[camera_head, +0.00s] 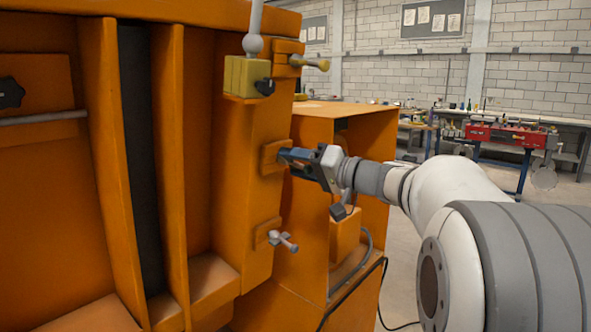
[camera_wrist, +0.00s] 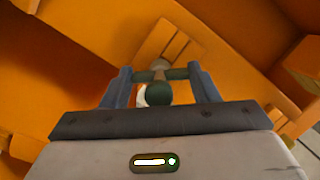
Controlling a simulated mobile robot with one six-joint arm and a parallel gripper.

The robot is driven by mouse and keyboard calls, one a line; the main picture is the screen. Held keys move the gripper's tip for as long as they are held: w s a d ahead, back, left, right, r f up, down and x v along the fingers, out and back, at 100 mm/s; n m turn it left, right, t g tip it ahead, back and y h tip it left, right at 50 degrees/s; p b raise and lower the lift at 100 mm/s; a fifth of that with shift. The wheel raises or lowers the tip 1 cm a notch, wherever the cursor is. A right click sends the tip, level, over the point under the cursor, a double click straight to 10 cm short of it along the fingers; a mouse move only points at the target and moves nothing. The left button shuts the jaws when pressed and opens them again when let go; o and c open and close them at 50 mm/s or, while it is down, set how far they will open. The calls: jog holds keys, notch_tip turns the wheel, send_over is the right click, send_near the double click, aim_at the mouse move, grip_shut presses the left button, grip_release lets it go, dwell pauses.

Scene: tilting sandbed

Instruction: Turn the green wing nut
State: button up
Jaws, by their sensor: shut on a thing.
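The green wing nut (camera_wrist: 158,93) is dark green and sits on a pale stud in front of an orange mounting block in the wrist view. My gripper (camera_wrist: 160,76) has one finger on each side of it, shut on its wings. In the head view my gripper (camera_head: 284,155) reaches in from the right to the middle orange block (camera_head: 270,158) on the machine's upright. There the fingers hide the green wing nut.
A yellow wing nut (camera_head: 312,63) sits above on the same upright, and a grey one (camera_head: 284,241) below. An orange cabinet (camera_head: 350,118) stands behind my wrist.

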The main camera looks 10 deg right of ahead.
jog(key=m+y+b, duration=0.1)
jog(key=m+b, duration=0.1)
jog(key=m, duration=0.2)
jog(key=shift+f+m, duration=0.15)
jog(key=shift+m, duration=0.25)
jog(key=m+t+y, duration=0.1)
jog(key=m, duration=0.5)
jog(key=m+t, duration=0.1)
jog(key=m, duration=0.2)
jog(key=m+t+p, duration=0.1)
jog(key=m, duration=0.3)
jog(key=shift+a+f, duration=0.1)
jog(key=m+t+p, duration=0.1)
jog(key=m+p, duration=0.1)
jog(key=m, duration=0.3)
jog(key=shift+m+h, duration=0.3)
jog(key=shift+h, duration=0.1)
jog(key=shift+f+m+t+h+p, duration=0.15)
jog(key=shift+m+t+h+p, duration=0.2)
jog(key=shift+m, duration=0.85)
jog(key=shift+f, duration=0.1)
jog(key=shift+m, duration=0.3)
jog(key=o, duration=1)
jog(key=shift+r, duration=0.2)
